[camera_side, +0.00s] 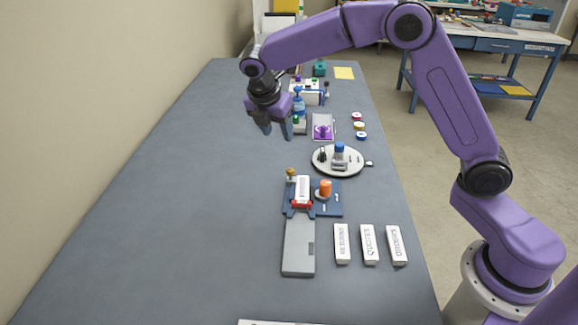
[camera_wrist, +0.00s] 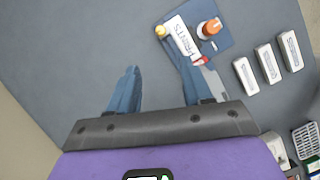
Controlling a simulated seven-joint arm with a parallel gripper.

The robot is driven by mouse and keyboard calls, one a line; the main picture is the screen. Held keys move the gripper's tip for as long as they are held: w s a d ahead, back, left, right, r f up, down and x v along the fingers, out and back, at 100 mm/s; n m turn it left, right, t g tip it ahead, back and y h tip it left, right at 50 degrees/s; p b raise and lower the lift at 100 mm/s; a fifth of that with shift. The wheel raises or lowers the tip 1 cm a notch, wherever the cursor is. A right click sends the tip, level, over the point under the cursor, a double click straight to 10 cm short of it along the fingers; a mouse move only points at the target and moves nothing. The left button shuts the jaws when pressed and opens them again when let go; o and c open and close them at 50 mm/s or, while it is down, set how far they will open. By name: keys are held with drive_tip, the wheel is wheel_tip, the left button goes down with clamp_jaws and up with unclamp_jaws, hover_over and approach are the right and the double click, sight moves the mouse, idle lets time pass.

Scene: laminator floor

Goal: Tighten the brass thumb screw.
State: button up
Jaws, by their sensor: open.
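The brass thumb screw (camera_side: 291,173) is a small gold knob at the back left corner of a blue fixture (camera_side: 330,208) in the side view. It shows as a yellow knob (camera_wrist: 160,31) in the wrist view, beside a white labelled block (camera_wrist: 184,40). An orange knob (camera_side: 325,188) stands on the fixture to the right of the block. My gripper (camera_side: 277,130) is open and empty, raised above the table beyond the fixture. In the wrist view, its spread fingers (camera_wrist: 154,66) are apart from the screw, which lies ahead of them.
A grey plate (camera_side: 299,250) extends in front of the fixture, with three white labelled blocks (camera_side: 369,244) to its right. A round tray (camera_side: 320,170) holding a blue-capped item and a purple item (camera_side: 323,129) stand behind. The table's left side is clear.

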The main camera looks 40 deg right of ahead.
sight(290, 170)
drive_tip(key=x, duration=1.6)
drive_tip(key=shift+d+f, duration=0.1)
drive_tip(key=shift+f, duration=0.25)
clamp_jaws()
